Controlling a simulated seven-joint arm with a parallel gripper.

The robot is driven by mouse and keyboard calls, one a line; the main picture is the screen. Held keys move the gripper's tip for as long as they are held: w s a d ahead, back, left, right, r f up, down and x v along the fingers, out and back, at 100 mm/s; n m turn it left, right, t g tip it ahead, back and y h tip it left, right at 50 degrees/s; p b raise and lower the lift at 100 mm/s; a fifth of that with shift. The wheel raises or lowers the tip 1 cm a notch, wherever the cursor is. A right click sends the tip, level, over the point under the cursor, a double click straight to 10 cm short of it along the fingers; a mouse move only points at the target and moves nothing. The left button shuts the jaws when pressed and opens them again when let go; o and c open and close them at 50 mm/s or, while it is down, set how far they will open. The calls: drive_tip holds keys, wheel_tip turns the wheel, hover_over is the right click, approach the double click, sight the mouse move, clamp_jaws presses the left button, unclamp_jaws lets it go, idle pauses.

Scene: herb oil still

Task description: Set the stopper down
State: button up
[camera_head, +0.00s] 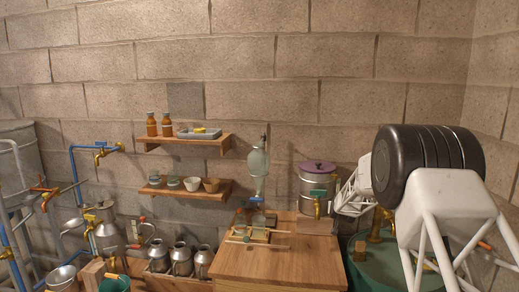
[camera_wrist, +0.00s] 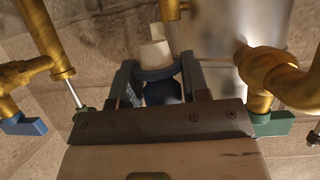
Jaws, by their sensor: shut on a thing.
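In the wrist view my gripper (camera_wrist: 158,72) has its two dark fingers shut on a small stopper (camera_wrist: 155,54). The stopper shows a pale, stepped upper part, with a dark blue rounded part between the fingers. Brass pipe and tap pieces (camera_wrist: 275,75) stand close on the right, and more brass fittings (camera_wrist: 40,65) on the left. In the head view my gripper and the stopper cannot be made out; my arm covers the right side. I cannot tell whether the stopper touches any surface.
A wooden bench (camera_head: 270,265) holds a small rack (camera_head: 255,232); a glass funnel (camera_head: 257,165) hangs above it. A steel pot with a purple lid (camera_head: 318,178) stands to its right. Two wall shelves (camera_head: 184,141) carry bottles, a tray and cups. A green drum (camera_head: 385,268) stands at right.

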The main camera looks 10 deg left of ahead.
drive_tip(key=r, duration=0.6)
drive_tip(key=a+r, duration=0.1)
drive_tip(key=r, duration=0.3)
drive_tip(key=shift+w, duration=0.1)
drive_tip(key=s+a+r+n+g+y, duration=0.2)
drive_tip(key=s+a+r+n+y, duration=0.1)
drive_tip(key=a+r, duration=0.6)
drive_tip(key=s+a+r+n+g+y, duration=0.2)
drive_tip(key=s+a+r+n+y, duration=0.2)
drive_tip(key=s+a+r, duration=0.4)
drive_tip(key=s+a+r+n+g+y, duration=0.1)
drive_tip(key=s+a+r+n+y, duration=0.3)
drive_tip(key=a+r, duration=0.6)
drive_tip(key=s+a+n, duration=0.1)
drive_tip(key=a, duration=0.1)
drive_tip(key=shift+s+a+r+g, duration=0.2)
drive_tip(key=shift+s+a+g, duration=0.15)
drive_tip(key=shift+s+g, duration=0.05)
drive_tip(key=shift+w, duration=0.15)
drive_tip(key=shift+w+a+f, duration=0.25)
drive_tip(key=shift+w+a, duration=0.55)
drive_tip(key=shift+w, duration=1.7)
drive_tip(key=shift+w+a+f, duration=0.2)
drive_tip(key=shift+w+a, duration=0.65)
drive_tip(key=shift+w, duration=1.65)
drive_tip(key=shift+w+a+f, duration=0.25)
drive_tip(key=shift+w+a, duration=0.55)
drive_tip(key=shift+w, duration=1.7)
drive_tip(key=shift+f, duration=0.15)
drive_tip(key=shift+f, duration=1.65)
